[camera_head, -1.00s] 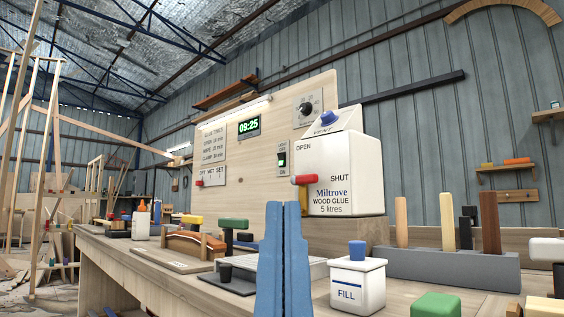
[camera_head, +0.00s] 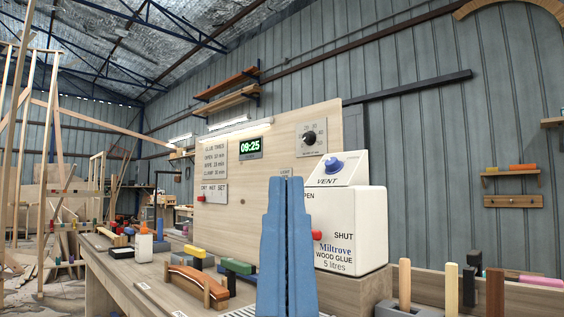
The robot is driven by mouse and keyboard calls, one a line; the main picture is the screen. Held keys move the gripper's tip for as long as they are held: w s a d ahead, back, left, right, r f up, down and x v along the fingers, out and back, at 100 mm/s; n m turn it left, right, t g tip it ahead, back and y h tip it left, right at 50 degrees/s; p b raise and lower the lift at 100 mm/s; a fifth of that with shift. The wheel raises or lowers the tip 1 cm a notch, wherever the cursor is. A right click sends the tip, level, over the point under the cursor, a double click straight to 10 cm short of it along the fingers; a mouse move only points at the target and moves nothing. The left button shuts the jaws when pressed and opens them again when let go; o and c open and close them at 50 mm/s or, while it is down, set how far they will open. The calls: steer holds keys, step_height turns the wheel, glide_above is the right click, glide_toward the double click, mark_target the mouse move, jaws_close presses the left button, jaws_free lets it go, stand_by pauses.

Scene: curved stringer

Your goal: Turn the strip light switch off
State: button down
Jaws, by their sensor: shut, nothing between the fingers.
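The strip light (camera_head: 228,122) is a pale lit bar along the top of the upright wooden panel (camera_head: 262,208). The light switch is hidden behind my gripper in the current view; only the top edge of its small label plate (camera_head: 285,172) shows above the fingertips. My gripper (camera_head: 287,182) is blue, pointing up and shut with nothing in it. It stands in front of the panel, just left of the white wood glue container (camera_head: 352,232). I cannot tell whether it touches the switch or how far it is from it.
The glue container has a blue vent knob (camera_head: 333,164) and a red tap (camera_head: 316,235) close to the right of my gripper. A black dial (camera_head: 309,138) and a clock (camera_head: 250,146) are on the panel. Clamps and a curved wooden piece (camera_head: 195,282) lie on the bench at left.

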step_height(320, 180, up, 39)
steer(key=p, duration=3.6)
steer(key=shift+f, duration=0.2)
